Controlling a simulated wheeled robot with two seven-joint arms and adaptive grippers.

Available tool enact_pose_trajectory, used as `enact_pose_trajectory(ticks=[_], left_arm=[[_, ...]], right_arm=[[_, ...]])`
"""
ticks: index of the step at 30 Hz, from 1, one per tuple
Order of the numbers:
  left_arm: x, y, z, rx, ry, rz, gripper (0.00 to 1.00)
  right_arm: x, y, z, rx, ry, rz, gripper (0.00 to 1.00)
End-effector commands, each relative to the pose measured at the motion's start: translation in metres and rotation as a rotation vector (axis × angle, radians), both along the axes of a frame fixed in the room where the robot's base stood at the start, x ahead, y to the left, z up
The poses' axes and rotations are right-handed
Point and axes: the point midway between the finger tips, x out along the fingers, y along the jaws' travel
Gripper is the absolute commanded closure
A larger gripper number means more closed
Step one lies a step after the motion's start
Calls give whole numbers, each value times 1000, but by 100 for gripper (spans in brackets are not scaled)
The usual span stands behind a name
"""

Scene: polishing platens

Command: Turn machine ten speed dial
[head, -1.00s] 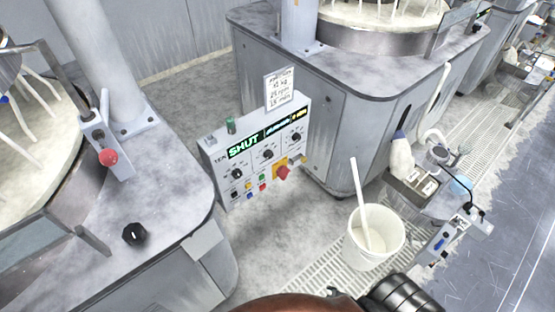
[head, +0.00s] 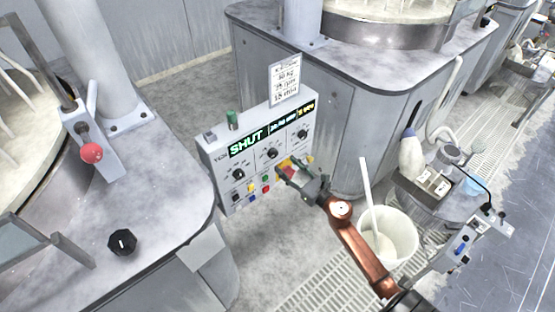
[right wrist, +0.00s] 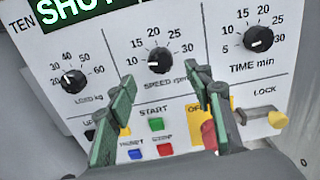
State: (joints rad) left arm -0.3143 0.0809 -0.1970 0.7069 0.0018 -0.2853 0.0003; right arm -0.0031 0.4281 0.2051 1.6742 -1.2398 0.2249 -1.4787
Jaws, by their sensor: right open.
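The grey panel marked TEN (head: 226,187) stands in the gap between the machines; its display reads SHUT. Its black speed dial (head: 271,153) is the middle one of three and also shows in the right wrist view (right wrist: 159,61), its white mark pointing left, near 10. My right gripper (head: 287,171) is open and empty in front of the panel, just below the speed dial. In the right wrist view its green-padded fingers (right wrist: 163,80) are apart, tips below and to either side of the dial, not gripping it. The red switch (right wrist: 209,134) is partly hidden by a finger. My left gripper is out of view.
The load dial (right wrist: 74,82) and time dial (right wrist: 258,39) flank the speed dial. Coloured buttons (right wrist: 156,124) and a yellow lock key (right wrist: 277,119) sit below. A white bucket (head: 402,236) with a stick stands beside my right arm. A machine corner (head: 165,210) juts in at left.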

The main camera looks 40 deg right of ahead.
Motion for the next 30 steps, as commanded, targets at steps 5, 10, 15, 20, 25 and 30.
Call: enact_pose_trajectory(ticks=[5, 10, 15, 20, 25, 30], left_arm=[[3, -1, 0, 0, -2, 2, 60], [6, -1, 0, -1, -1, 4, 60], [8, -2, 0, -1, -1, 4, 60], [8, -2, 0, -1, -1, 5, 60], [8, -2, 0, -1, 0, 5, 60], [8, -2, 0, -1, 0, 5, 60]], right_arm=[[31, 2, 0, 2, -1, -1, 53], [50, 4, -1, 4, 1, -1, 53], [57, 4, -1, 5, 2, -2, 53], [57, 4, -1, 5, 2, -2, 53], [57, 4, -1, 6, 2, -2, 60], [57, 4, -1, 6, 2, -2, 72]])
